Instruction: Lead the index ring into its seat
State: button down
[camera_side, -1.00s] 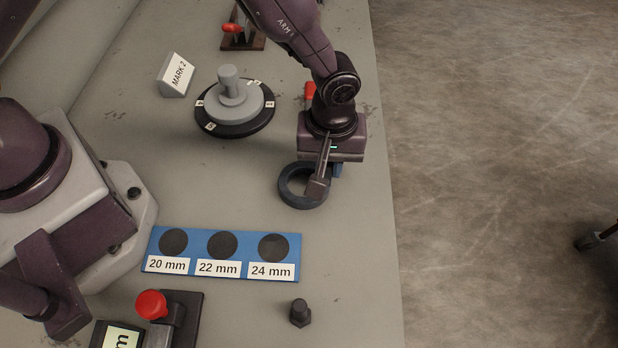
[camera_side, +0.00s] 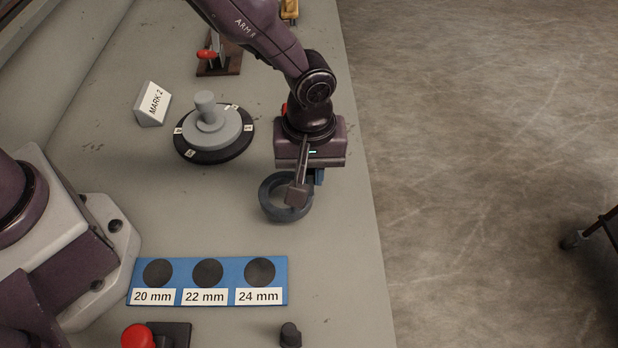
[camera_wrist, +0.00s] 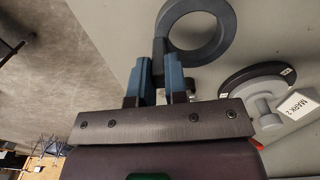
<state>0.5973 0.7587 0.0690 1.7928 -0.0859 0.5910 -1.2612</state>
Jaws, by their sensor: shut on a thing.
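The index ring (camera_side: 268,204) is a dark blue-grey ring with a small block on its rim. My gripper (camera_side: 306,184) is shut on this block, and the ring extends beyond the fingers. In the wrist view my gripper (camera_wrist: 158,66) has its two blue fingers on either side of the dark block, with the ring (camera_wrist: 226,38) past the tips. The likely seat, a grey stepped hub (camera_side: 230,132) with an upright post, sits on a black disc with small white labels. The ring is apart from the hub, to its front right. The hub (camera_wrist: 267,90) also shows at the wrist view's right.
A MARK 2 sign (camera_side: 153,104) stands left of the hub. A blue plate (camera_side: 222,268) with 20, 22 and 24 mm discs lies in front. A dark bolt-like piece (camera_side: 290,335) stands near the front. A red-handled clamp (camera_side: 218,58) is behind. The table's right edge is close to my gripper.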

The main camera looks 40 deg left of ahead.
jog(key=s+a+r, duration=0.7)
jog(key=s+r, duration=0.2)
jog(key=s, duration=0.3)
jog(key=shift+r, duration=0.4)
jog(key=shift+a, duration=0.1)
jog(key=w+a+r, duration=0.3)
jog(key=w+a, duration=1.1)
jog(key=a, duration=0.3)
jog(key=shift+w, duration=0.35)
dwell(0.6)
jog(key=shift+a+f, duration=0.1)
jog(key=shift+f, duration=0.65)
dwell(0.8)
jog(key=shift+f, duration=0.15)
jog(key=shift+f, duration=0.7)
dwell(0.9)
